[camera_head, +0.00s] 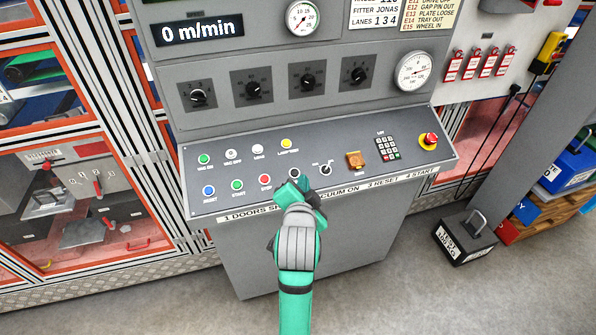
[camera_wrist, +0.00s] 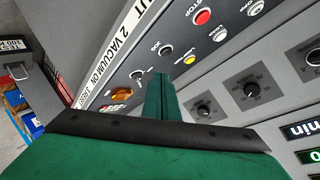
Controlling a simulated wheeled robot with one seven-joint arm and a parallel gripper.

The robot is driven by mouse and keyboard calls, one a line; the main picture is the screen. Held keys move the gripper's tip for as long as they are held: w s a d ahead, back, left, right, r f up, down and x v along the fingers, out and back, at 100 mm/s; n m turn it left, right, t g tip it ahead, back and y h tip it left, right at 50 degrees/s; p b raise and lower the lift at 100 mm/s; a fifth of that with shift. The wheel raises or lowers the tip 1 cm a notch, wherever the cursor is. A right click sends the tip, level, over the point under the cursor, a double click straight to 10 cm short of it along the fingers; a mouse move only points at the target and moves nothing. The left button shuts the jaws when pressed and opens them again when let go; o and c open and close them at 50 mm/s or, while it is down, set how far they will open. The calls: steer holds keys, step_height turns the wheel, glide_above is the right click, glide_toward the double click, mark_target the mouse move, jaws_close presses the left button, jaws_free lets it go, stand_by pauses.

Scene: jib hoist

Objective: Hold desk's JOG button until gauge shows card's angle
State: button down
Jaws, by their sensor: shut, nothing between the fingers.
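A dark button with a pale rim (camera_head: 294,173) sits on the sloping desk (camera_head: 225,162), right of the red STOP button; it also shows in the wrist view (camera_wrist: 166,50). Its small label looks like JOG, but I cannot read it surely. My gripper (camera_head: 304,185) is shut and empty, its tips just below that button in the head view. The tips also show in the wrist view (camera_wrist: 158,78), apart from the button in the picture; contact cannot be told. A round white gauge (camera_head: 416,71) is at the panel's right, another (camera_head: 302,17) at the top. No card with a readable angle shows.
A dark weight block (camera_head: 464,239) stands on the floor at right.

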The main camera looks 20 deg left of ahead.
mark_target(295, 172)
step_height(295, 172, up, 7)
steer(key=w+a+m, duration=0.1)
steer(key=w, duration=0.1)
steer(key=shift+a, duration=0.4)
steer(key=shift+w+a+f, duration=0.3)
steer(key=shift+w+f, duration=0.2)
steer(key=shift+f, duration=0.85)
steer(key=shift+w+a+f, duration=0.35)
steer(key=shift+w+f, duration=0.15)
steer(key=shift+f, duration=0.8)
steer(key=shift+w+a+f, duration=0.3)
steer(key=shift+w+f, duration=0.2)
steer(key=shift+f, duration=0.85)
steer(key=shift+w+f, duration=0.1)
steer(key=shift+f, duration=0.05)
steer(key=shift+w+a+f, duration=0.1)
steer(key=shift+f, duration=0.15)
steer(key=shift+w+a+f, duration=0.1)
steer(key=shift+w+f, duration=0.05)
steer(key=shift+f, duration=0.3)
stand_by(2.2)
